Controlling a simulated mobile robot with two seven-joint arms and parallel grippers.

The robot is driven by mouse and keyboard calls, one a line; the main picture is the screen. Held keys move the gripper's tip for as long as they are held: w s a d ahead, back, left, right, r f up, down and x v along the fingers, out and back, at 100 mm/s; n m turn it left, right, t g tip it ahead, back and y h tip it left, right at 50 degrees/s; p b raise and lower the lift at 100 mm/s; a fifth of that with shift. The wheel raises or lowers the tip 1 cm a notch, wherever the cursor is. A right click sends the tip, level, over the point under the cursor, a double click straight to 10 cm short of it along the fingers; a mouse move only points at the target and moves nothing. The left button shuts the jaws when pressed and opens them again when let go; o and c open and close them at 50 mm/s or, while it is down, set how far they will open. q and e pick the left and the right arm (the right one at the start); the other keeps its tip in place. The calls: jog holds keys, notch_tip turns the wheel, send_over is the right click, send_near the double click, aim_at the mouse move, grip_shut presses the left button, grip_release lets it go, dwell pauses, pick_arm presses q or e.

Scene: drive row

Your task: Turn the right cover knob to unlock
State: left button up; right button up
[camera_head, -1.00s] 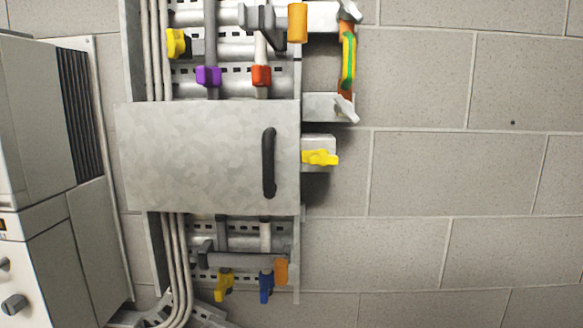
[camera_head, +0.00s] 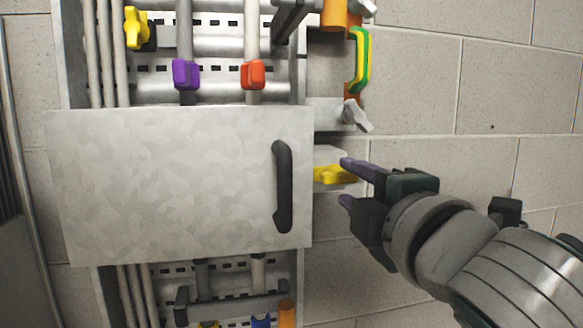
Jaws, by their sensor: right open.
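A grey metal cover (camera_head: 170,185) with a black vertical handle (camera_head: 283,187) spans the wall panel. A yellow knob (camera_head: 333,175) sticks out just right of the cover's right edge, on a small grey block (camera_head: 330,154). My right gripper (camera_head: 345,182) comes in from the right with its jaws open and its purple fingertips pointing left. The upper fingertip overlaps the knob's right end in the picture; I cannot tell whether it touches. The lower fingertip is below and right of the knob. My left gripper is not in view.
Above the cover are a yellow knob (camera_head: 136,28), a purple knob (camera_head: 186,74), a red knob (camera_head: 253,75) and a green-yellow handle (camera_head: 361,60). A pale lever (camera_head: 356,115) juts out above the right gripper. Pipes run below the cover. The block wall (camera_head: 480,90) at right is bare.

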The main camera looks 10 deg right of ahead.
jog(key=shift+w+a, duration=0.1)
jog(key=shift+w, duration=1.1)
jog(key=shift+c, duration=0.2)
grip_shut()
